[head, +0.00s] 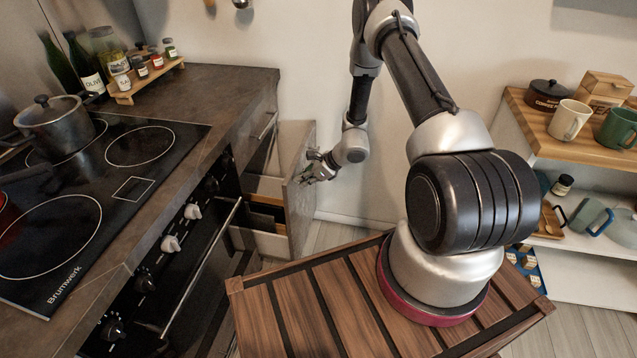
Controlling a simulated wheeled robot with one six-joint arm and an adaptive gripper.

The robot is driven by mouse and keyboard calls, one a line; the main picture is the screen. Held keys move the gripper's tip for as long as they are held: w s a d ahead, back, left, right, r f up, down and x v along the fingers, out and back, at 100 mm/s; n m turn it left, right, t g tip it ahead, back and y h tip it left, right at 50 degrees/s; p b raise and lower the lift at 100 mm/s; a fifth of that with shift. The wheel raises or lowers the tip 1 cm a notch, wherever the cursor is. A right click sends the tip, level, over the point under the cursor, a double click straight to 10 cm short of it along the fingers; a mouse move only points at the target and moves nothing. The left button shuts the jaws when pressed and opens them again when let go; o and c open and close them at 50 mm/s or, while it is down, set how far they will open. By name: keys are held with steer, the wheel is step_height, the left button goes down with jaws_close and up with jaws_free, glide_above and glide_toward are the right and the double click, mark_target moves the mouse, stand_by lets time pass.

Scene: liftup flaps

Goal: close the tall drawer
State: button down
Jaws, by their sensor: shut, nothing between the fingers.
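The tall drawer (301,190) is pulled out from the counter unit beside the oven, with a grey front panel facing right. Its inside shows light walls and shelves, with a wooden-looking part in the middle. My gripper (312,170) is shut and empty at the outer face of the drawer front, near its upper half. It overlaps the panel's right edge in view, and I cannot tell whether it touches. The drawer's handle cannot be made out.
The counter (225,90) with a cooktop (125,185) and a pot (52,125) lies at left. The oven handle (205,262) sticks out below it. A shelf (545,140) with mugs stands at right. Some floor is free between the drawer and the shelf.

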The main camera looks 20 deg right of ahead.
steer(key=w+a, duration=0.9)
steer(key=a, duration=0.5)
steer(key=shift+w, duration=0.3)
steer(key=shift+a+r, duration=0.15)
